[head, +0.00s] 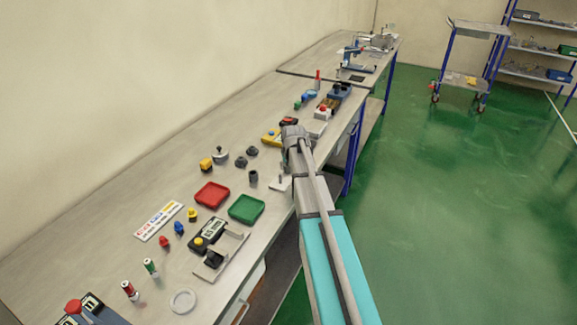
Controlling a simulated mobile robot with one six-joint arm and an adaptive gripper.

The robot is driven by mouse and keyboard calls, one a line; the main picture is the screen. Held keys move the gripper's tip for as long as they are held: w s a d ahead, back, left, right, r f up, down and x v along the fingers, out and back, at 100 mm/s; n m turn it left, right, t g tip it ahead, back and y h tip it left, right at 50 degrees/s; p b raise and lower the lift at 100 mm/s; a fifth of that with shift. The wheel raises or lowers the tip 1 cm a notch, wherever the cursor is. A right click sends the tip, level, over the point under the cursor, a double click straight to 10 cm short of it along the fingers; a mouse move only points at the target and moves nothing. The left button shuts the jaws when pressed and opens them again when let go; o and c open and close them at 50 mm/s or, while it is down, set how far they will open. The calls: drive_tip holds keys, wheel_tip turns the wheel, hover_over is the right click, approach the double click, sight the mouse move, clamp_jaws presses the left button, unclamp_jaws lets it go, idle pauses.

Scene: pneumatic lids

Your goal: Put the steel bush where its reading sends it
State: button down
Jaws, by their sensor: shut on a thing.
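My gripper (291,133) is at the end of my arm, low over the middle of the bench. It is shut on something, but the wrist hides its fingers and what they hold. I cannot make out the steel bush for certain. A red tray (211,195) and a green tray (246,209) lie side by side, both empty, nearer than my gripper. A device with a display (209,231) stands in front of them, but its reading is too small to make out.
Several dark parts (241,162) and a yellow part (206,164) stand behind the trays. A yellow device (270,137) is beside my gripper. A pale ring (183,301) lies at the front. A wheeled cart (463,75) stands on the green floor at right. The bench's wall side is clear.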

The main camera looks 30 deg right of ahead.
drive_tip(key=shift+f, duration=0.2)
drive_tip(key=shift+c, duration=0.6)
unclamp_jaws()
drive_tip(key=shift+o, duration=0.6)
drive_tip(key=shift+r, duration=0.15)
drive_tip(key=shift+r+p, duration=3.4)
